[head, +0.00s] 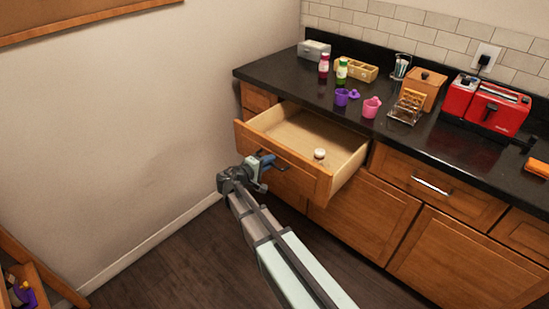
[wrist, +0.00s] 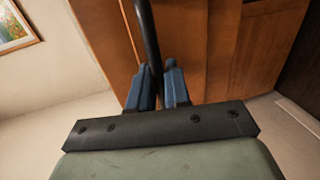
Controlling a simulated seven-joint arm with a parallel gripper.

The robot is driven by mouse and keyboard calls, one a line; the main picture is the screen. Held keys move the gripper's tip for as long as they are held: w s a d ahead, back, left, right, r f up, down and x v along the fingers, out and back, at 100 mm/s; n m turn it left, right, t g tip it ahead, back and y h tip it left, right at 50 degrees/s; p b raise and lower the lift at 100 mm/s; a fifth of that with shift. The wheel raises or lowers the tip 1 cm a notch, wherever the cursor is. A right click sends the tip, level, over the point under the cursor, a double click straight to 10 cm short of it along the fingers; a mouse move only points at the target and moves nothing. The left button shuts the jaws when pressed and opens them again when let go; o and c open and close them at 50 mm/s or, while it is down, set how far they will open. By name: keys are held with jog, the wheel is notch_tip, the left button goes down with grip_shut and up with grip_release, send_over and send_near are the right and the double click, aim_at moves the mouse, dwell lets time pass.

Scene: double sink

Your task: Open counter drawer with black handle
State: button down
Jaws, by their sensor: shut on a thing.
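The wooden counter drawer (head: 300,178) is pulled well out from the cabinet in the head view. A small white and brown round item (head: 320,154) lies inside it. My gripper (head: 266,163) is at the drawer front, at its black handle (head: 284,167). In the wrist view, the blue fingers of my gripper (wrist: 161,88) are shut on the black handle (wrist: 148,35), which runs up between them. The wooden drawer front (wrist: 190,40) shows behind the fingers.
The black countertop (head: 440,145) holds a red toaster (head: 487,105), a wooden box (head: 420,89), bottles and cups. A closed drawer with a silver handle (head: 431,184) is to the right. A wall (head: 120,130) stands at left, with clear floor (head: 170,265) below.

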jog(key=shift+s+a, duration=0.15)
jog(key=shift+s, duration=0.05)
jog(key=c, duration=1.3)
grip_release()
jog(key=v, duration=1.4)
jog(key=shift+f, duration=0.1)
jog(key=shift+w, duration=0.1)
